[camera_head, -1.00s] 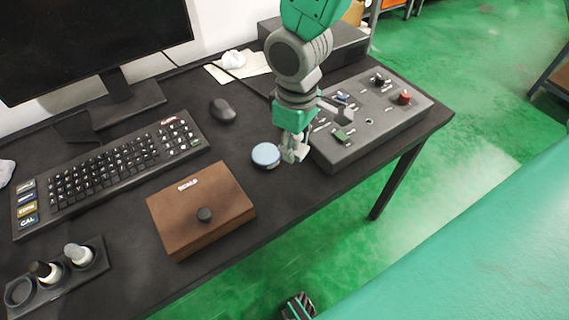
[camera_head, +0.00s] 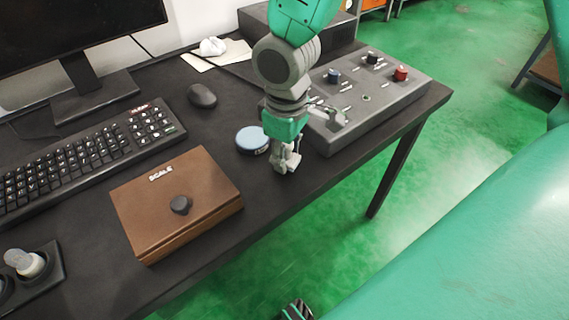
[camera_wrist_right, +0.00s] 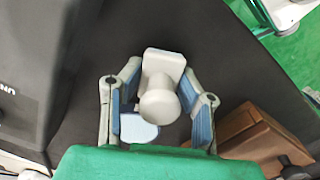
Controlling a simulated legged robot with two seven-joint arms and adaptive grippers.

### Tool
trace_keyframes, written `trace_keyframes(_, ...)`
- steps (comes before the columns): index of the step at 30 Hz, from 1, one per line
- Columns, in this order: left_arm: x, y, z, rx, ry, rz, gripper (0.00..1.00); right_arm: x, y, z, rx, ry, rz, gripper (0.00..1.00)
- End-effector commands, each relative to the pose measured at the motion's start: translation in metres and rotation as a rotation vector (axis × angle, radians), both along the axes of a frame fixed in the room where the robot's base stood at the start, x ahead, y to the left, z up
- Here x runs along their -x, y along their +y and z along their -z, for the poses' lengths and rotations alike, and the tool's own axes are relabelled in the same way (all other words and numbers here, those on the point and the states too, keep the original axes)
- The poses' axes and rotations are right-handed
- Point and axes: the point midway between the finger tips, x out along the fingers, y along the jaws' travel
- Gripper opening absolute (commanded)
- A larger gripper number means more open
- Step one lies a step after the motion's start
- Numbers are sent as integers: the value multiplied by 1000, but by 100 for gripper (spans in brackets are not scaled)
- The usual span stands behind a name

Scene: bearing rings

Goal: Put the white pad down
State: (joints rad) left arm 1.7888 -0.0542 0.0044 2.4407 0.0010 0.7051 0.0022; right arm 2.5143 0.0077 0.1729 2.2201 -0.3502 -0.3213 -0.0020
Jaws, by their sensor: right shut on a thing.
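My right gripper (camera_head: 287,158) is low over the front part of the black desk, between the round blue-topped disc and the grey control box. In the right wrist view its two fingers (camera_wrist_right: 160,108) are closed around a white piece with a round knob and a square plate, the white pad (camera_wrist_right: 161,98). In the head view the pad shows only as a small pale shape at the fingertips. I cannot tell whether it touches the desk. My left gripper is not in view.
The blue-topped disc (camera_head: 252,139) stands close left of the gripper. The grey control box (camera_head: 362,117) is to its right. A brown scale box (camera_head: 150,228), a mouse (camera_head: 202,95) and a keyboard (camera_head: 85,160) lie further left. The desk's front edge is near.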

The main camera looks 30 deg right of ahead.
Motion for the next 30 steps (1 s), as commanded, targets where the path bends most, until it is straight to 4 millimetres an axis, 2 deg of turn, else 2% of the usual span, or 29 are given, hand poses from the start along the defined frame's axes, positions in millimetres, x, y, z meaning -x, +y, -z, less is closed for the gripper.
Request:
trace_keyframes(2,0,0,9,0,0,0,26,1,-1,8,-2,-1,0,0)
trace_keyframes(10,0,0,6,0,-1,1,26,1,0,5,0,-1,1,0)
trace_keyframes(20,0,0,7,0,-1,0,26,1,1,18,-2,4,-1,0)
trace_keyframes(21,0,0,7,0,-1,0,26,0,2,18,-4,4,-1,44)
trace_keyframes(22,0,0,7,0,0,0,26,0,2,18,-4,4,-1,50)
trace_keyframes(30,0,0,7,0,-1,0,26,0,2,17,-4,2,-2,50)
